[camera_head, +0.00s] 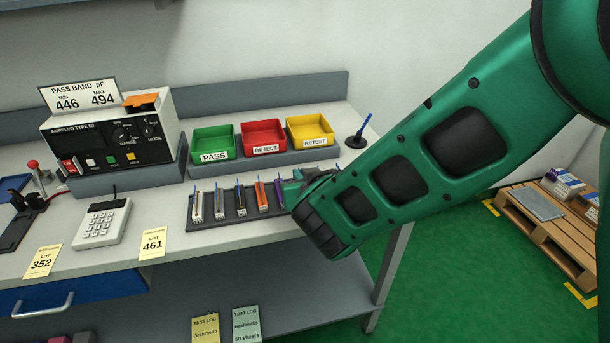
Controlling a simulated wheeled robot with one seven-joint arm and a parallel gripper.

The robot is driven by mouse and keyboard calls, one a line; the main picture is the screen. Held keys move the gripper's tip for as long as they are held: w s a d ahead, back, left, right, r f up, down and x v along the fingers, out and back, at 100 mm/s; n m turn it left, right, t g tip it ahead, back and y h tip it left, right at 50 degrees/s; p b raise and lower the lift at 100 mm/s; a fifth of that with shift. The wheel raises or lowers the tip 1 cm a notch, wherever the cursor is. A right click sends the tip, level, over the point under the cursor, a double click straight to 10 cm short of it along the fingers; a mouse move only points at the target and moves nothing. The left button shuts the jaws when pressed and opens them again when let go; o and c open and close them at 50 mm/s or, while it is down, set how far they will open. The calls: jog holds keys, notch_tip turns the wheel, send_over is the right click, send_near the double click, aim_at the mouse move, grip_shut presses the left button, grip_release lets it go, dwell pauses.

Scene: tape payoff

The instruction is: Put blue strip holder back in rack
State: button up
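A dark rack (229,213) lies on the bench top. Several strip holders stand in it in a row, including a white one (197,208), a dark one (240,203), an orange one (261,196) and a purple one (279,194). The second from the left (219,205) looks pale with a bluish top. My gripper (297,188) is at the right end of the rack, mostly hidden behind my green arm. I cannot see whether its fingers are apart or hold anything. Small blue tips show around it, but I cannot tell whether they belong to the blue holder.
Green PASS (213,144), red REJECT (264,137) and yellow RETEST (310,129) bins stand behind the rack. A pen stand (357,140) is at the back right. A meter (112,138) and a calculator (102,222) are to the left. The bench front edge is close.

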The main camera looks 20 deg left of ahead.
jog(key=shift+o, duration=1.3)
jog(key=shift+r, duration=0.15)
jog(key=v, duration=1.2)
